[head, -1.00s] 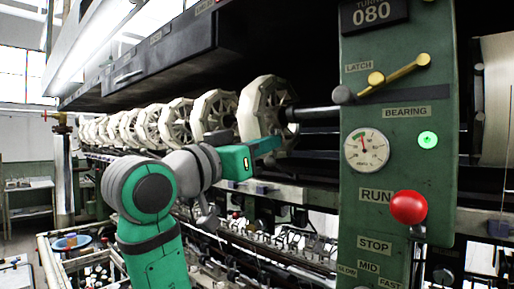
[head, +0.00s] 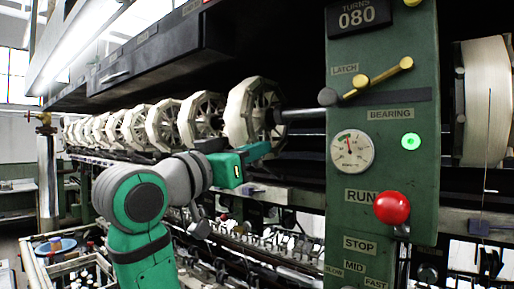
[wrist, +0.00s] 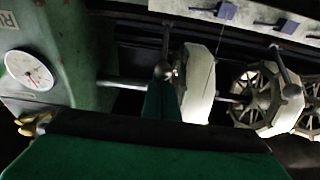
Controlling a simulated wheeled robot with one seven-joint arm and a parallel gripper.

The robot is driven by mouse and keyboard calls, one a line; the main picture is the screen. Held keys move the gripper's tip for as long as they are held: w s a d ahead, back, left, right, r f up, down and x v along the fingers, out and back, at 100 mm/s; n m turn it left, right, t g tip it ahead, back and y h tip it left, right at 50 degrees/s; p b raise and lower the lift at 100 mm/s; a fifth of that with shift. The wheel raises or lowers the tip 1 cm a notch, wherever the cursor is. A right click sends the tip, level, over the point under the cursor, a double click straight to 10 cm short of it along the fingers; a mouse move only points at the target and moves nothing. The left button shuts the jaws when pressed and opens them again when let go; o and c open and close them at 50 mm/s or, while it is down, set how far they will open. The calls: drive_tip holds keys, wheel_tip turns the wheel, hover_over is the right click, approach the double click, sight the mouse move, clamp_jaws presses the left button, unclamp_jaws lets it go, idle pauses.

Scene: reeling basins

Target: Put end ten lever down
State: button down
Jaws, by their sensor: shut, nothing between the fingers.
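My gripper (head: 262,150) is shut and empty, in front of the nearest pale reel (head: 254,110). In the wrist view its green fingers (wrist: 162,100) end beside the round knob (wrist: 162,72) of a thin grey lever (wrist: 166,40); I cannot tell whether they touch it. A similar lever (wrist: 280,58) with a ball end stands at the second reel. No number shows on either, so I cannot tell which is end ten. In the head view, these levers are not clear behind my arm.
The green panel (head: 345,95) stands right of my gripper, with a brass latch lever (head: 379,78), a gauge (head: 352,151) and a red knob (head: 392,208) by RUN. Several reels run back to the left. A black overhang (head: 150,55) is above. Wires and fittings lie below.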

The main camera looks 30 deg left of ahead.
drive_tip(key=shift+s+f, duration=0.3)
drive_tip(key=shift+f, duration=0.8)
drive_tip(key=shift+s+f, duration=0.15)
drive_tip(key=shift+f, duration=0.7)
drive_tip(key=shift+r, duration=0.75)
drive_tip(key=v, duration=1.6)
